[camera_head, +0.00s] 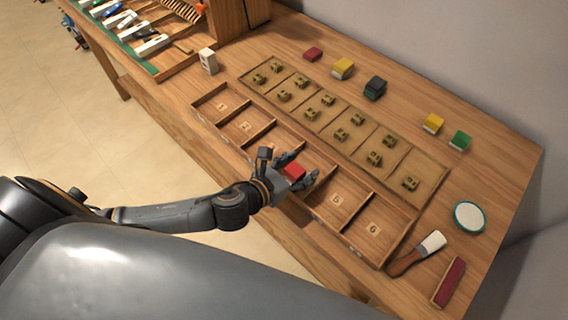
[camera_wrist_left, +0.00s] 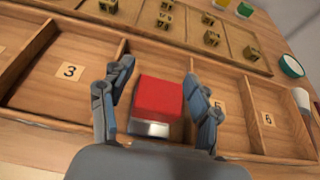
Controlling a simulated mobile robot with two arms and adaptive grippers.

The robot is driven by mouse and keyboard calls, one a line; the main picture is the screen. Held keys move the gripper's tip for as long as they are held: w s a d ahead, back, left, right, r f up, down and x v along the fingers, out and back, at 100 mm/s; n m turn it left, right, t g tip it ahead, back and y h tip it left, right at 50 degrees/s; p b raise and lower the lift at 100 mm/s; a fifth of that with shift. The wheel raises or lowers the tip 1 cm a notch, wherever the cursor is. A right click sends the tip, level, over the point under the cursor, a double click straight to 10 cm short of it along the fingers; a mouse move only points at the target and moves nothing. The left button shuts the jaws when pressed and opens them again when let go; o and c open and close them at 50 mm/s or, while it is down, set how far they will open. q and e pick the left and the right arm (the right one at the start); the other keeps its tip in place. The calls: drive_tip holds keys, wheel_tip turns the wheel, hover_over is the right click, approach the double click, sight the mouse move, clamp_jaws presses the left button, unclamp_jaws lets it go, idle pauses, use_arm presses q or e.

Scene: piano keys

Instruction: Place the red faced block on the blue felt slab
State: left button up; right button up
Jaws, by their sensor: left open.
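The red-faced block (camera_head: 293,171) has a red top over a pale silvery base. It sits in a tray compartment between those marked 3 and 5, and also shows in the left wrist view (camera_wrist_left: 157,97). My left gripper (camera_head: 298,168) is open, its fingers on either side of the block. In the left wrist view small gaps show between the block and the fingers (camera_wrist_left: 157,72). I cannot pick out a blue felt slab for certain. A dark block on a green base (camera_head: 375,86) stands behind the tray. My right gripper is not in view.
The numbered wooden tray (camera_head: 408,236) has low dividers. Behind it, a flat board (camera_head: 433,167) holds several small brass pieces. Red (camera_head: 313,54), yellow (camera_head: 343,68) and green (camera_head: 460,140) blocks stand farther back. A brush (camera_head: 417,254) and round dish (camera_head: 469,217) lie at right.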

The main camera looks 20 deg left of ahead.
use_arm(q)
drive_tip(key=b+v, duration=0.1)
drive_tip(key=v, duration=0.9)
drive_tip(key=shift+f, duration=0.1)
drive_tip(key=shift+s+r, duration=0.3)
drive_tip(key=shift+s, duration=0.05)
drive_tip(key=shift+a, duration=0.1)
